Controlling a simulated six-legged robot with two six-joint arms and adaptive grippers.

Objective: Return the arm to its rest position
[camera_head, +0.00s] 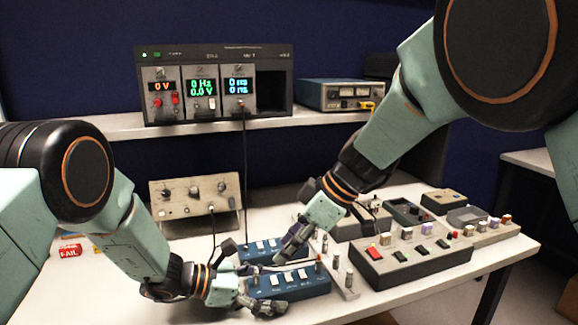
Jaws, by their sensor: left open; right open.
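My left gripper (262,305) is low at the front of the white table, beside the front blue switch box (305,285). Its arm comes in from the left and its fingers are open, with nothing seen between them. My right gripper (290,247) comes down from the upper right, its fingers over or close to the rear blue switch box (255,250). It is open, and I see nothing held in it. Whether its tips touch the box I cannot tell. The two grippers are close together, and parts of both blue boxes are hidden behind them.
A beige knob panel (195,194) stands behind. A rack of displays (213,85) sits on the shelf, its cable hanging down. A FAIL label (69,251) lies left.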

